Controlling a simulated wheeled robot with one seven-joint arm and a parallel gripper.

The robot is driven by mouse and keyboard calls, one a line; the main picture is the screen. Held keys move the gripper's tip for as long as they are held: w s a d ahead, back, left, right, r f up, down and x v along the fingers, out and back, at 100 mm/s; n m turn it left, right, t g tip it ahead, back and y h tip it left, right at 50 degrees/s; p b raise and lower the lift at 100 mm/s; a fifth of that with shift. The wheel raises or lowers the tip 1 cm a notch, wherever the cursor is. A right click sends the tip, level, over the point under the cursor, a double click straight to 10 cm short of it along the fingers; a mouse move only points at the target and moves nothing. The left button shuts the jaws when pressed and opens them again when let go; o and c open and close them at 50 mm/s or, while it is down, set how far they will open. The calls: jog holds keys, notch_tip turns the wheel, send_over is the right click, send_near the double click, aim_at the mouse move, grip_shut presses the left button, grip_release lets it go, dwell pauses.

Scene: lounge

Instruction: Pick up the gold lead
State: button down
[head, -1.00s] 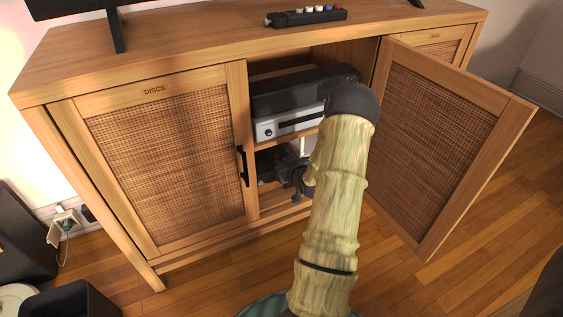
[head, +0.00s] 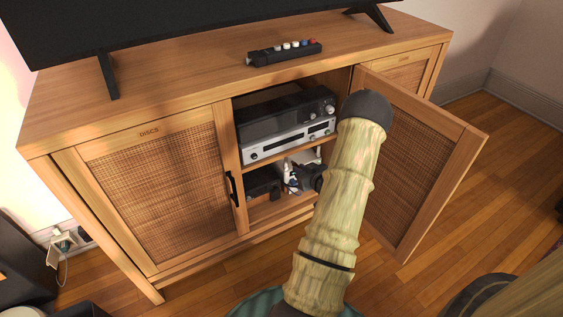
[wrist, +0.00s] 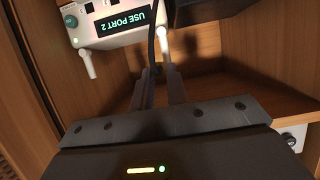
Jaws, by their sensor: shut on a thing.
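In the wrist view, my gripper (wrist: 160,78) is shut on a thin dark cable (wrist: 153,42) that runs down from the top edge to between the fingers. I cannot make out a gold colour on it. A white box (wrist: 118,22) with a lit "USE PORT 2" display is just beyond, at upper left. A white plug (wrist: 88,65) hangs from its left part, and another pale plug-like end (wrist: 163,42) shows beside the cable. In the head view, my gripper is inside the open cabinet (head: 130,150), mostly hidden by my arm.
A black device and a silver device (head: 290,142) fill the upper shelf. Wooden walls (wrist: 280,55) enclose my gripper. A button strip (head: 285,52) lies on top.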

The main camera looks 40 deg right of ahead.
jog(key=s+d+p, duration=0.2)
jog(key=s+d, duration=0.3)
jog(key=s, duration=0.1)
jog(key=shift+s, duration=0.35)
